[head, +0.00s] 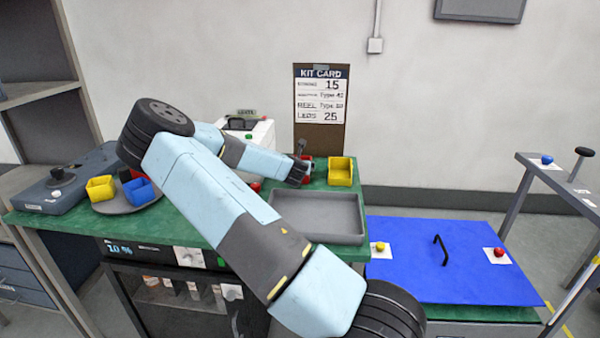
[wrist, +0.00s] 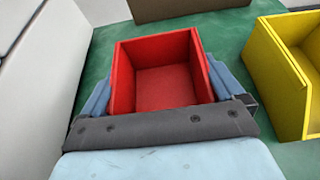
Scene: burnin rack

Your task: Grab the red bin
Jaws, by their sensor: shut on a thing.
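The red bin (wrist: 158,88) is an open-topped box in the middle of the wrist view, empty inside as far as I see. My gripper (wrist: 165,100) has one finger on each side of the bin and is shut on it. In the head view the red bin (head: 306,179) shows only in part, at the end of my arm near the back of the green table. My gripper (head: 301,172) and arm hide much of it there. I cannot tell whether the bin rests on the table or is just above it.
A yellow bin (head: 340,171) stands close to the right of the red bin. A grey tray (head: 345,238) lies in front. A kit card board (head: 320,135) stands behind. Yellow (head: 100,188) and blue (head: 141,191) bins sit on a round plate at left. A white machine (head: 262,140) stands left.

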